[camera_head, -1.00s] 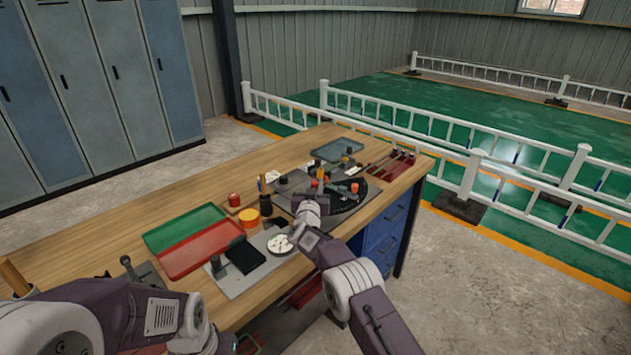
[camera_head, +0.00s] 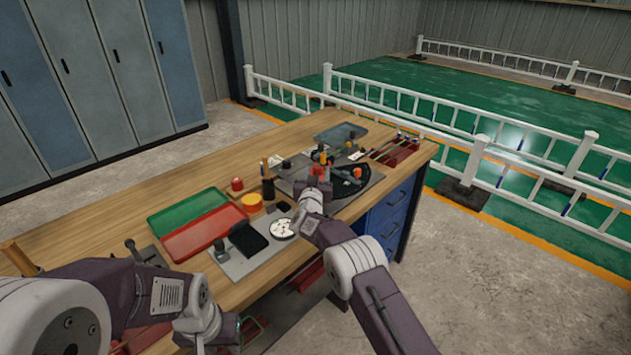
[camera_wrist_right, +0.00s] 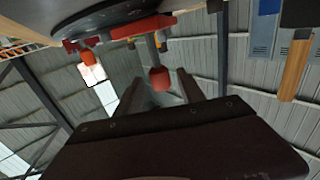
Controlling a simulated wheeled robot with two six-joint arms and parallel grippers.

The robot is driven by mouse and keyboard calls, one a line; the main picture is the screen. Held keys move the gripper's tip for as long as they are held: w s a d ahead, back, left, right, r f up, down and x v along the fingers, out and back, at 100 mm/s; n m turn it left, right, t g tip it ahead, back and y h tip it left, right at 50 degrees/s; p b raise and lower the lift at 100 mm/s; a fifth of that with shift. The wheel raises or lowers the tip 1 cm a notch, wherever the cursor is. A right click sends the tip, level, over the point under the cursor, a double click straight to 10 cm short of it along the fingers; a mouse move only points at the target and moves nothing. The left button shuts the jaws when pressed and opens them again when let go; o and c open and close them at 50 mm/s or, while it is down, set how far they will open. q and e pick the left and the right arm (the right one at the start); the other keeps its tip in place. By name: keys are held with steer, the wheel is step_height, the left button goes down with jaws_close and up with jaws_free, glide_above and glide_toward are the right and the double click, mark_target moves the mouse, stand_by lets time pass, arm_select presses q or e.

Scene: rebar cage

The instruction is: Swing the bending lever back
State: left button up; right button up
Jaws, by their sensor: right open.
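The bending device with a black disc (camera_head: 348,187) sits on a grey plate at the far right part of the bench. My right gripper (camera_wrist_right: 160,92) is open, its fingers either side of a red knob (camera_wrist_right: 160,77). The knob hangs from a grey post on a red bar (camera_wrist_right: 143,27), apparently the bending lever; contact with the fingers cannot be told. In the head view my right gripper (camera_head: 318,185) is at the disc's near left edge and hides part of the device. My left gripper (camera_head: 228,340) is low at the bench's near edge, its fingertips unclear.
Green (camera_head: 187,210) and red (camera_head: 205,231) trays lie left on the bench. A black block (camera_head: 248,240) and a white round dish (camera_head: 283,228) stand nearer. A grey-blue tray (camera_head: 341,133) and red rack (camera_head: 398,150) lie behind the device. Bare wood is free at the back left.

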steer(key=s, duration=0.2)
steer(key=s+a, duration=0.1)
steer(key=s, duration=0.1)
steer(key=shift+s, duration=0.35)
steer(key=b, duration=0.2)
steer(key=s+b, duration=0.1)
steer(key=b, duration=0.1)
steer(key=shift+s+f, duration=0.3)
steer(key=shift+s+a+r+b, duration=0.2)
steer(key=shift+s+b, duration=0.25)
steer(key=shift+b, duration=0.2)
steer(key=shift+s+r, duration=0.1)
steer(key=shift+r, duration=0.1)
